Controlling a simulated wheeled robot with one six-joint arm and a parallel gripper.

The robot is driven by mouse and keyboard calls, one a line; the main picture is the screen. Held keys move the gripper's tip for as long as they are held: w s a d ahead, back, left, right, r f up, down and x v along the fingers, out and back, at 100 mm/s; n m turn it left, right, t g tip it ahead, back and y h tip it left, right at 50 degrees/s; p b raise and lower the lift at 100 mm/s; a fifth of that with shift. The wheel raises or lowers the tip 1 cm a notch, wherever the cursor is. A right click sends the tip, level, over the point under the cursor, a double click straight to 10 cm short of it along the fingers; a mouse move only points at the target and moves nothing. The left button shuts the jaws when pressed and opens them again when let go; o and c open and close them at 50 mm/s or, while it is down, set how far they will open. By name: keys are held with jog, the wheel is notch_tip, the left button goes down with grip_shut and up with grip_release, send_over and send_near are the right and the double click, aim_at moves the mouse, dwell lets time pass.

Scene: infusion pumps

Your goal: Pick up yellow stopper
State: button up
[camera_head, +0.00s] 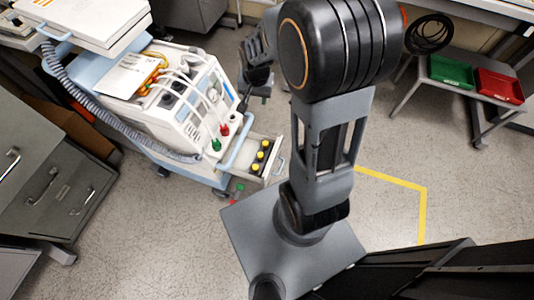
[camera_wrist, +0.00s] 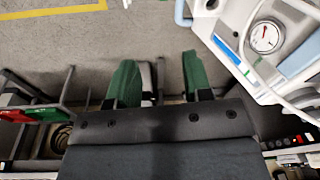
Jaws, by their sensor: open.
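Three yellow stoppers (camera_head: 260,155) stand in a row in an open drawer (camera_head: 272,175) low on the medical cart, in the head view. No yellow stopper is visible in the wrist view. My gripper, with green-padded fingers, is open and empty in the wrist view (camera_wrist: 160,75), with grey floor beyond and between the fingers. In the head view the gripper end is partly hidden behind my arm, up and away from the drawer.
The cart's machine (camera_head: 190,95) carries a red stopper (camera_head: 224,130) and a green stopper (camera_head: 215,145). Its gauge (camera_wrist: 264,37) shows in the wrist view. A side table holds a green bin (camera_head: 451,72) and a red bin (camera_head: 499,86). Grey cabinets (camera_head: 70,195) stand left.

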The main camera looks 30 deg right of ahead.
jog(key=w+d+f+m+b, duration=0.1)
jog(key=f+m+b, duration=0.15)
jog(key=f, duration=0.55)
jog(key=w+d+f+m+g+b, duration=0.1)
jog(key=d+f+b, duration=0.15)
jog(key=f, duration=0.55)
jog(key=w+d+f+m+b, duration=0.1)
jog(key=w+f+b, duration=0.15)
jog(key=f, duration=0.45)
jog(key=b, duration=0.3)
send_over(266, 143)
jog(key=shift+m+g, duration=0.3)
jog(key=shift+m, duration=0.05)
jog(key=f, duration=1)
jog(key=shift+a+f, duration=0.15)
jog(key=shift+a, duration=0.05)
jog(key=shift+d+f+b, duration=0.1)
jog(key=shift+f+b, duration=1.15)
jog(key=shift+f, duration=1.65)
jog(key=c, duration=0.8)
jog(key=shift+c, duration=0.2)
jog(key=shift+r, duration=0.1)
